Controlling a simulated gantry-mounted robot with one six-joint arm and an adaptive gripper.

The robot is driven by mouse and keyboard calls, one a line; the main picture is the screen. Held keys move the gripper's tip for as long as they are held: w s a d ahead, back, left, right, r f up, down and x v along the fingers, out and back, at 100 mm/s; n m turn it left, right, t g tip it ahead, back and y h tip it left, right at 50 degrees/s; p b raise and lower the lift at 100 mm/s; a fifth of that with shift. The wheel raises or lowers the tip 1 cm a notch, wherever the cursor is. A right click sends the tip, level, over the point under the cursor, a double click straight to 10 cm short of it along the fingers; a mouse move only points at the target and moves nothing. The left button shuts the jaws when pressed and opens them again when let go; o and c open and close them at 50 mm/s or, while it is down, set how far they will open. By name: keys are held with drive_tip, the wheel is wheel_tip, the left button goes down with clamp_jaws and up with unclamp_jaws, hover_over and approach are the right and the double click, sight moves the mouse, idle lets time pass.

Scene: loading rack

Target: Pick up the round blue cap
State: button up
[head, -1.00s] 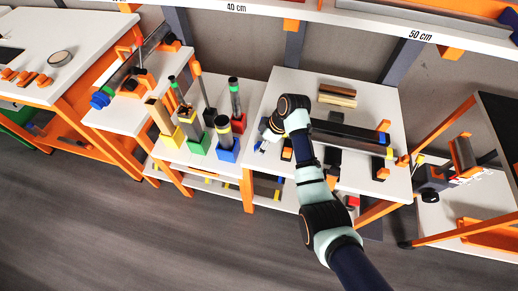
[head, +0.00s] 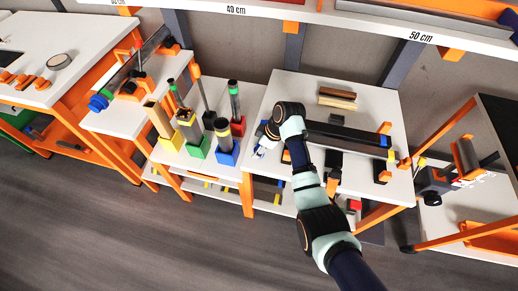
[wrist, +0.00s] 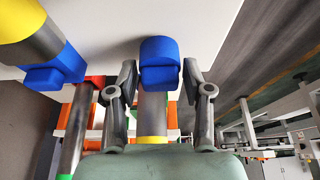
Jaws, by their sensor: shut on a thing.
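A rounded blue cap (wrist: 160,50) is at the top middle of the wrist view, between the two fingertips of my gripper (wrist: 160,76). The fingers are shut on it. A grey tube with a yellow band (wrist: 153,118) shows between the fingers, in line with the cap; I cannot tell whether the two are joined. In the head view my gripper (head: 262,147) is at the left edge of the middle white table (head: 376,100), and my wrist mostly hides what it holds.
Several tubes stand upright in coloured bases left of my gripper, the nearest in a blue base (head: 227,155). A long dark bar (head: 345,136) lies on the middle table. Another blue round part (head: 98,102) is on the left table. Shelves run along the back.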

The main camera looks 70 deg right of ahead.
wheel_tip(320, 180, up, 20)
drive_tip(key=p, duration=0.6)
drive_tip(key=shift+f, duration=0.2)
idle(0.3)
